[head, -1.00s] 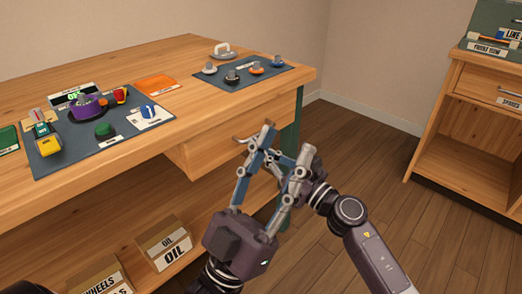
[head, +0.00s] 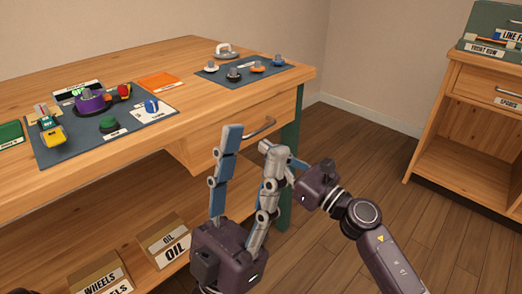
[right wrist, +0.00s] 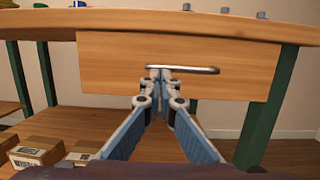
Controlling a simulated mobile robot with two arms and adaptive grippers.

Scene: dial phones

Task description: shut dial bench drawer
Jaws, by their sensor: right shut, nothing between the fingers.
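The wooden dial bench drawer (head: 204,150) sits under the right part of the bench top, with a grey bar handle (head: 260,128). No clear gap shows at the drawer front, and I cannot tell if it is fully in. The handle (right wrist: 195,70) also shows in the right wrist view. My right gripper (right wrist: 160,74) is shut and empty, its tips at the left part of the handle in that view; I cannot tell if they touch. My left gripper (head: 250,140) is open and empty, upright in front of the drawer, and partly hides the right fingers in the head view.
On the bench top (head: 150,55) lie a dark mat (head: 72,142) with a purple dial and small parts, and another mat (head: 212,75) with several knobs. Boxes (head: 166,241) stand on the lower shelf. A second cabinet (head: 455,130) stands right; floor between is clear.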

